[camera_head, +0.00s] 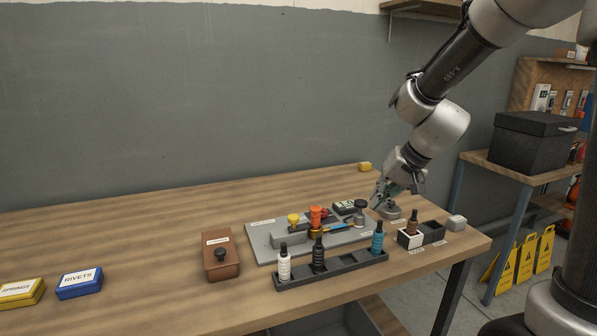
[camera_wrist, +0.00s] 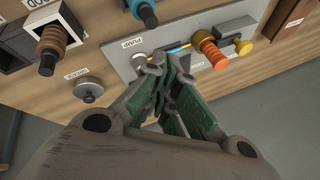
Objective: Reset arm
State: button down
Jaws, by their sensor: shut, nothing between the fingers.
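My gripper (camera_head: 383,202) is over the right part of the wooden table (camera_head: 130,222) in the head view, at the right end of the grey board (camera_head: 262,236). In the wrist view, its green-padded fingers (camera_wrist: 172,72) come together at the tips with nothing between them. A round grey knobbed piece (camera_head: 390,211) stands just below the gripper in the head view. The fingertips overlap the board's edge in the wrist view; I cannot tell whether they touch anything.
The board carries orange (camera_head: 317,216) and yellow (camera_head: 293,220) knobbed parts. A dark rack (camera_head: 345,265) with several bottles stands in front. A brown box (camera_head: 221,258) and small boxes sit left. A black bin (camera_head: 530,142) is on the right shelf. The table's back left is clear.

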jog(key=s+d+r+h, duration=0.1)
jog(key=s+d, duration=0.3)
jog(key=s, duration=0.4)
jog(key=s+d+r+n+h, duration=0.1)
jog(key=s+d+r, duration=0.3)
jog(key=s, duration=0.4)
jog(key=s+d+r+n+h, duration=0.1)
jog(key=s+d+r+h, duration=0.1)
jog(key=s+d, duration=0.3)
jog(key=s+r, duration=0.1)
jog(key=s, duration=0.2)
jog(key=shift+s+d+r, duration=0.15)
jog(key=shift+d+r, duration=0.1)
